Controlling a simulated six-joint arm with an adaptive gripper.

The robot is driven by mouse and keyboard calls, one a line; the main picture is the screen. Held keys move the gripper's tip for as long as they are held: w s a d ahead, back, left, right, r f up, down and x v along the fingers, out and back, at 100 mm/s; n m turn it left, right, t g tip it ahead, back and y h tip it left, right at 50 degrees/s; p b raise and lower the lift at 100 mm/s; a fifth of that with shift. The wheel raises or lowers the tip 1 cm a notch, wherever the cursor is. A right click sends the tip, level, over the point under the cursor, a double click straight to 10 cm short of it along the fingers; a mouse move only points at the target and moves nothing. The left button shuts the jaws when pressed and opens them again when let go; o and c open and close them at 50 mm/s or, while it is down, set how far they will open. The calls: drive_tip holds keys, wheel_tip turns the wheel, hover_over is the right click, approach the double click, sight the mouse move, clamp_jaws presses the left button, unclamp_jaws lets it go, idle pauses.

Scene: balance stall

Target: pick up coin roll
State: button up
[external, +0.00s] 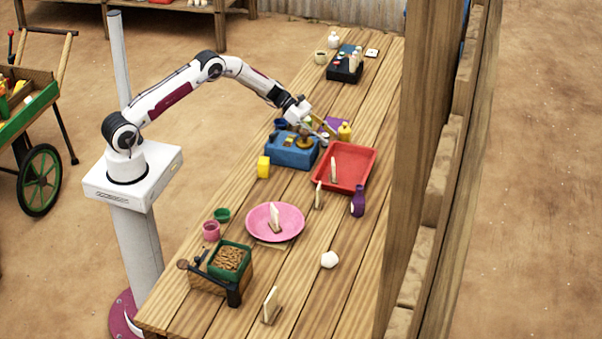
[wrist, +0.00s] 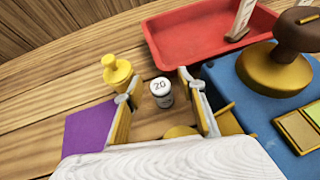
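The coin roll (wrist: 161,92) appears to be the small white upright cylinder marked "20" on the wooden table in the wrist view. My gripper (wrist: 155,92) is open, with one yellow-padded finger on each side of the coin roll in that view. I see gaps between the roll and both fingers, so it is not gripped. In the external view my gripper (external: 323,132) is low over the table beside the blue box. The coin roll is too small and covered to make out clearly there.
A blue box (external: 291,154) with a brass-coloured knob stands close to my gripper. A yellow bottle (wrist: 117,73) and a purple item (wrist: 88,128) are on the other side. A red tray (external: 357,160) lies nearby. A pink plate (external: 290,222) is further toward the front.

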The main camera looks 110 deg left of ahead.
sight(325, 134)
clamp_jaws()
drive_tip(key=shift+r, duration=0.1)
idle(0.3)
drive_tip(key=shift+r, duration=4.95)
